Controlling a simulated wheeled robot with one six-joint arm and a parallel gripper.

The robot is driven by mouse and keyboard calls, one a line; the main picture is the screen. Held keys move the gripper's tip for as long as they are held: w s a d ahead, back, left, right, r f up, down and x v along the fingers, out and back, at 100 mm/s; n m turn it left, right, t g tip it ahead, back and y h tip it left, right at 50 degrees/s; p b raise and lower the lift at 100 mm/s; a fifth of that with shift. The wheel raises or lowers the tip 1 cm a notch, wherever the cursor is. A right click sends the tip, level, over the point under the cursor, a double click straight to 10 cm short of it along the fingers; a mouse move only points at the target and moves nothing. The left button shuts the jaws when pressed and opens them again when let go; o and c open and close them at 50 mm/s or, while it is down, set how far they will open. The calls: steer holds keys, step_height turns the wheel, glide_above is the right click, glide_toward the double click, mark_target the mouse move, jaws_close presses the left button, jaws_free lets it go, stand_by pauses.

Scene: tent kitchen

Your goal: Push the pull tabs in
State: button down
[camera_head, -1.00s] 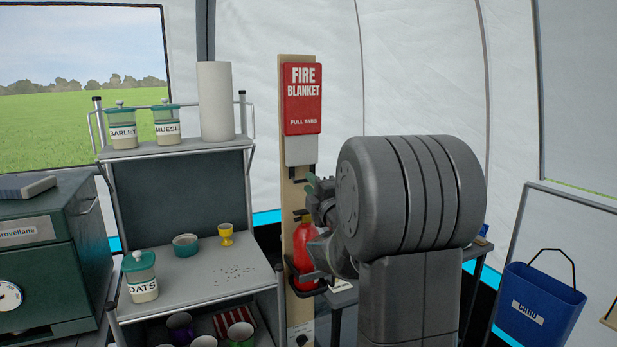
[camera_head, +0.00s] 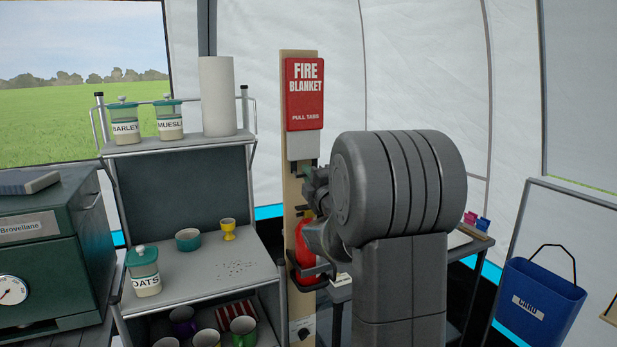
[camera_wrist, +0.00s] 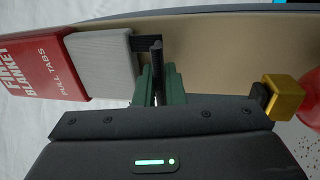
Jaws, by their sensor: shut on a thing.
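The red fire blanket case (camera_head: 305,95), lettered "PULL TABS", hangs on a tan board (camera_head: 298,56) with a pale grey block (camera_head: 303,146) below it. The case also shows at the left of the wrist view (camera_wrist: 38,70), beside the grey block (camera_wrist: 98,65). A black pull tab (camera_wrist: 156,48) sticks out past the block's lower end. My gripper (camera_wrist: 158,80) has its green fingers closed on this dark piece. In the head view my arm mostly hides my gripper (camera_head: 308,174). The other tab cannot be told apart clearly.
A red extinguisher (camera_head: 304,243) sits in a bracket just below my gripper; its brass-coloured fitting (camera_wrist: 284,95) is close at the right of the wrist view. A shelf rack (camera_head: 185,148) with jars stands left. A blue bucket (camera_head: 540,305) hangs right.

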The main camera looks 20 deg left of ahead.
step_height(320, 180, up, 8)
steer(key=shift+r, duration=0.1)
steer(key=c, duration=1.8)
jaws_free()
steer(key=shift+o, duration=0.6)
steer(key=shift+d+f, duration=0.15)
steer(key=shift+f, duration=0.1)
steer(key=b+v, duration=0.2)
steer(key=v, duration=1.1)
steer(key=shift+s+d, duration=0.2)
steer(key=shift+d, duration=0.05)
